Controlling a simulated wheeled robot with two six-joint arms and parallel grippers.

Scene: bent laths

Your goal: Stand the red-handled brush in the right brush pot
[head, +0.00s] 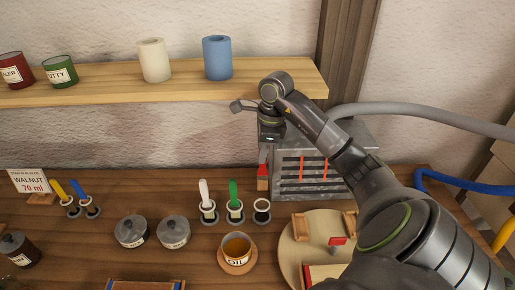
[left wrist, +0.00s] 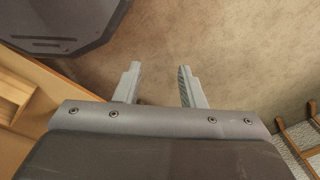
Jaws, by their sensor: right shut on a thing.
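My right gripper (head: 268,143) is shut on the red-handled brush (head: 263,171), which hangs upright below it, in front of the grey slatted box. The upper end of the handle is hidden by the gripper. In the head view the brush appears just above the right brush pot (head: 262,211), apart from it; that pot is empty. The pots to its left hold a green-handled brush (head: 234,194) and a white-handled brush (head: 204,193). My left gripper (left wrist: 160,87) shows only in the left wrist view, open and empty.
The grey slatted metal box (head: 305,172) stands behind and right of the pot. A cup marked OIL (head: 237,249) and a round wooden board (head: 292,258) are in front. Two lidded tins (head: 152,231) stand left. A shelf (head: 180,88) hangs above.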

